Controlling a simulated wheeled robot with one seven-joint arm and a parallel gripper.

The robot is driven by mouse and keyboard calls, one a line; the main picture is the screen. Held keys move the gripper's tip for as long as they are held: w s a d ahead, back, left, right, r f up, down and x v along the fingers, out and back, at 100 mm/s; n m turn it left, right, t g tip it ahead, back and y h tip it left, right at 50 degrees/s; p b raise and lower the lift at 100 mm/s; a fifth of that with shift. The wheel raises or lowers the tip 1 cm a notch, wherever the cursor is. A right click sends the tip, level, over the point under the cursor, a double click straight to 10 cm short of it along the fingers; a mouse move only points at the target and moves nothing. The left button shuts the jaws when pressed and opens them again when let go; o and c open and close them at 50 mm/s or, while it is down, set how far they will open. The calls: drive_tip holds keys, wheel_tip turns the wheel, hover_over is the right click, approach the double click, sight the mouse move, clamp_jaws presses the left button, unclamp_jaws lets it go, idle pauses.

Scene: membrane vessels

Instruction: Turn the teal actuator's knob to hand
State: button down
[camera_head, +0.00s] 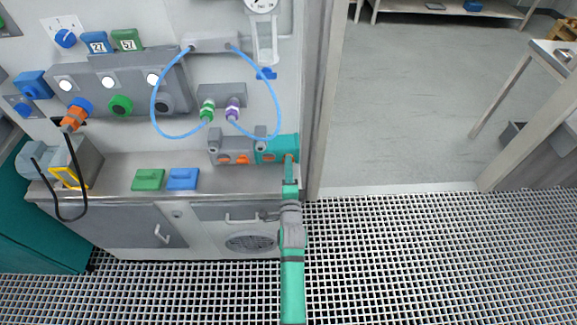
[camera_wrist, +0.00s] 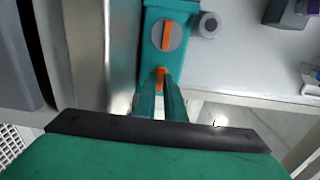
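The teal actuator (camera_head: 285,141) sits at the right end of a row of actuators above the counter, near the panel's right edge. The wrist view shows its teal body (camera_wrist: 152,17) with a grey round dial carrying an orange bar (camera_wrist: 167,36). A second orange part, which I take for the knob (camera_wrist: 161,76), shows between the tips of my gripper (camera_wrist: 160,90). The two teal fingers are close together around it. I cannot tell whether they touch it. In the head view my gripper (camera_head: 290,160) reaches the actuator's lower right and hides part of it.
Green (camera_head: 148,180) and blue (camera_head: 183,179) blocks lie on the counter (camera_head: 225,183). A door frame (camera_head: 317,100) stands close on the right; open floor lies beyond.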

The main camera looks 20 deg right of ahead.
drive_tip(key=shift+n, duration=0.4)
drive_tip(key=n, duration=0.3)
drive_tip(key=shift+n, duration=0.4)
drive_tip(key=n, duration=0.3)
drive_tip(key=shift+n, duration=0.3)
drive_tip(key=n, duration=0.3)
drive_tip(key=shift+n, duration=0.3)
drive_tip(key=shift+f+n, duration=0.1)
drive_tip(key=shift+n, duration=2)
drive_tip(key=c, duration=1.8)
unclamp_jaws()
drive_tip(key=shift+c, duration=0.2)
